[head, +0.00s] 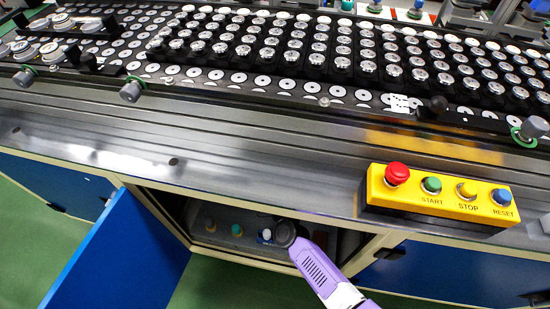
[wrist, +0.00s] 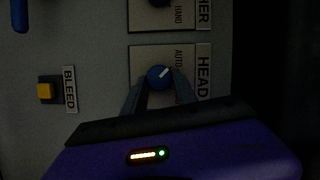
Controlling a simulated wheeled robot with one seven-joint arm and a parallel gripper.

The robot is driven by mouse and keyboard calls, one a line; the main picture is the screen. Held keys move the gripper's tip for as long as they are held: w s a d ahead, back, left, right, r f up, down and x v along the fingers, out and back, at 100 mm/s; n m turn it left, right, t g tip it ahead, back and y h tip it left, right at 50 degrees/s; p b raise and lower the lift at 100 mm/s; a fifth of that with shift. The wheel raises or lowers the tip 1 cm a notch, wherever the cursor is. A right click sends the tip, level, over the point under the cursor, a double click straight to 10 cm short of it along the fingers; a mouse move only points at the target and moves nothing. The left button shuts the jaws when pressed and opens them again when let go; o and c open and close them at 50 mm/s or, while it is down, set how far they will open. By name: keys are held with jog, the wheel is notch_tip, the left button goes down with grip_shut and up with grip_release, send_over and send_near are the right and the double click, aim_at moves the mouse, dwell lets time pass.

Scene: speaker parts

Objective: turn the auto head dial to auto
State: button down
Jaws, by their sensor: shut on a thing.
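The head dial (wrist: 158,76) is a round blue knob with a white pointer line, on a grey panel in the wrist view. Its pointer slants up and to the right, toward the sideways word AUTO. The sideways label HEAD (wrist: 203,76) is to its right. My gripper (wrist: 160,88) has its two dark fingers on either side of the knob, shut on it. In the head view my gripper (head: 286,236) reaches into the open cabinet under the bench and covers the dial.
A second dial plate (wrist: 160,18) and a yellow button (wrist: 45,91) by a BLEED label share the panel. In the head view a blue cabinet door (head: 125,255) stands open on the left. A yellow button box (head: 440,195) sits on the bench edge above.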

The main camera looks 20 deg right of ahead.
jog(key=shift+a, duration=0.1)
dwell(0.3)
jog(key=c, duration=1)
grip_release()
jog(key=shift+o, duration=0.2)
jog(key=p+v, duration=0.1)
jog(key=v, duration=0.6)
jog(key=shift+s, duration=0.35)
jog(key=shift+s, duration=0.1)
